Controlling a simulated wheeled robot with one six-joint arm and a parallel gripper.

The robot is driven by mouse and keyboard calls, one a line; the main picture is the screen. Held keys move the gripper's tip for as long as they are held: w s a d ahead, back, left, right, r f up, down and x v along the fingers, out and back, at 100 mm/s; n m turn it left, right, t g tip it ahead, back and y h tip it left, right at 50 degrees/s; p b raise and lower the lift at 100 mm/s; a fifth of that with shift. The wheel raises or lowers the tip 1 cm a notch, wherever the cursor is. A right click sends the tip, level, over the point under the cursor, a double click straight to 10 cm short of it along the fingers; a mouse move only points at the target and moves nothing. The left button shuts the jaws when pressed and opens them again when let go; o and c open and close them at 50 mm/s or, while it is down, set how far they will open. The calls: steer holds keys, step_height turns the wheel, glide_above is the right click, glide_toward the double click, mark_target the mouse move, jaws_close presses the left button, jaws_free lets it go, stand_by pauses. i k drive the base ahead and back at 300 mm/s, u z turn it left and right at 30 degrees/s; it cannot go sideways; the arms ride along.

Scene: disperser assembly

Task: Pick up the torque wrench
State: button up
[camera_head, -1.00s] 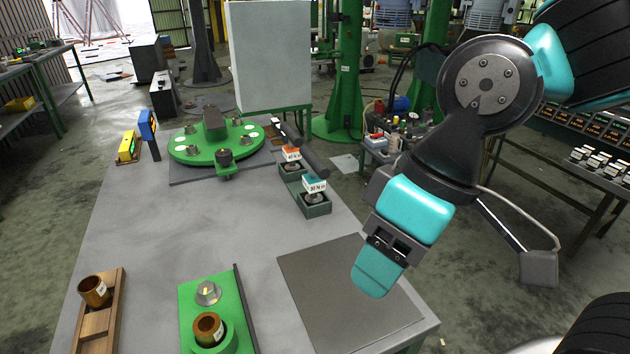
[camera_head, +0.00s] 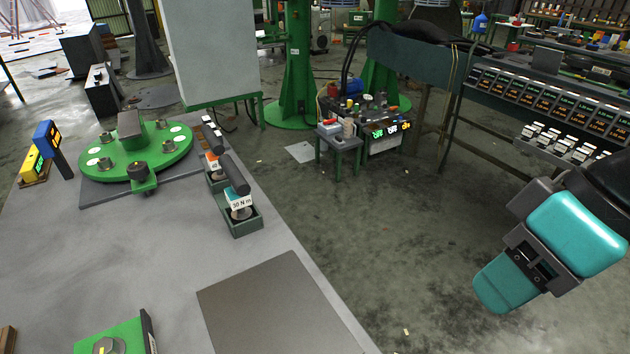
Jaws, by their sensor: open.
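Two torque wrenches with dark cylindrical handles stand in green holders along the table's right edge. The nearer torque wrench (camera_head: 236,176) has a teal and white label reading 30 N m and sits in a green holder (camera_head: 241,222). The farther torque wrench (camera_head: 211,138) has an orange label and is partly hidden by the nearer one. My gripper (camera_head: 507,282), with teal finger covers, is open at the right of the view, beyond the table's right edge. It is well apart from both wrenches and holds nothing visible.
A green round fixture (camera_head: 136,154) with several nuts stands on the grey table (camera_head: 120,260), left of the wrenches. Blue and yellow devices (camera_head: 39,150) stand at the far left. A dark flat plate (camera_head: 275,310) lies at the front right. Open floor separates the table from my gripper.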

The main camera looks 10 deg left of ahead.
mark_target(238, 197)
steer(key=z, duration=0.15)
steer(key=k, duration=0.45)
steer(key=u, duration=1.05)
steer(key=i, duration=0.5)
